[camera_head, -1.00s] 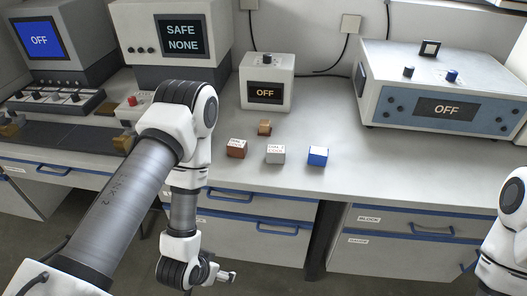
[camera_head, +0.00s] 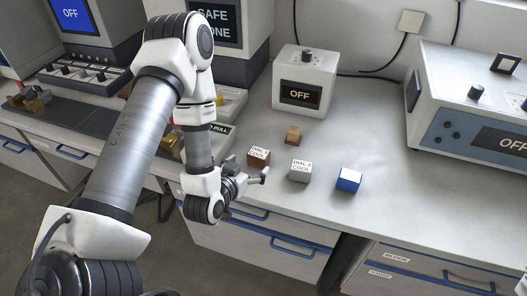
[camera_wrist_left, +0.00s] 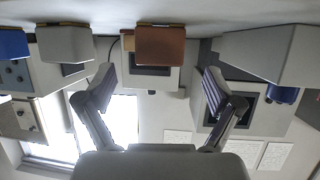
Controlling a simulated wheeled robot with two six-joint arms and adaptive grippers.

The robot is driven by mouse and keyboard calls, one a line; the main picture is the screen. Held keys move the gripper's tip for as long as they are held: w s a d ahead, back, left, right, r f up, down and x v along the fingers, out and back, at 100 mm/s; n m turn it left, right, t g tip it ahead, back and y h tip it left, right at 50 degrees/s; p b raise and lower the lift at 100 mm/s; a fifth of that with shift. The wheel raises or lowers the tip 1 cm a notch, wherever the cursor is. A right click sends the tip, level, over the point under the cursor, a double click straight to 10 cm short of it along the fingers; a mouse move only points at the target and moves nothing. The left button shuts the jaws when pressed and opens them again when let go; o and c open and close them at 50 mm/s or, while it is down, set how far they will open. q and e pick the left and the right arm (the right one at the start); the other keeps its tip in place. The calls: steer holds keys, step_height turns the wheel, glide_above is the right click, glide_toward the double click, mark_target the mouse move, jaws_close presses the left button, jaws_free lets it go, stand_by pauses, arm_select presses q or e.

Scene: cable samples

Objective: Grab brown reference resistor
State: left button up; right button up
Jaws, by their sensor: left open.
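The brown block (camera_head: 259,157) has a white label on top and sits on the grey bench near its front edge. It also shows in the left wrist view (camera_wrist_left: 160,47), upside down, centred ahead of the fingers. My left gripper (camera_head: 252,177) is open and empty, just in front of the brown block at bench-edge height. Its two spread fingers (camera_wrist_left: 158,92) show in the left wrist view, with a gap to the block. My right gripper is not in view.
A labelled grey block (camera_head: 300,171) and a blue block (camera_head: 348,180) stand to the right of the brown block. A small copper-brown block (camera_head: 293,134) stands behind. A white box reading OFF (camera_head: 303,90) is further back.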

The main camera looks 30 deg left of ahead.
mark_target(255, 161)
arm_select(q)
steer(key=shift+w+f, duration=0.15)
steer(key=shift+w, duration=0.2)
steer(key=x, duration=0.5)
steer(key=shift+w+f+p, duration=0.1)
steer(key=shift+f+p, duration=0.2)
steer(key=shift+p, duration=0.05)
steer(key=shift+r, duration=0.1)
steer(key=c, duration=1.4)
steer(key=shift+r, duration=0.1)
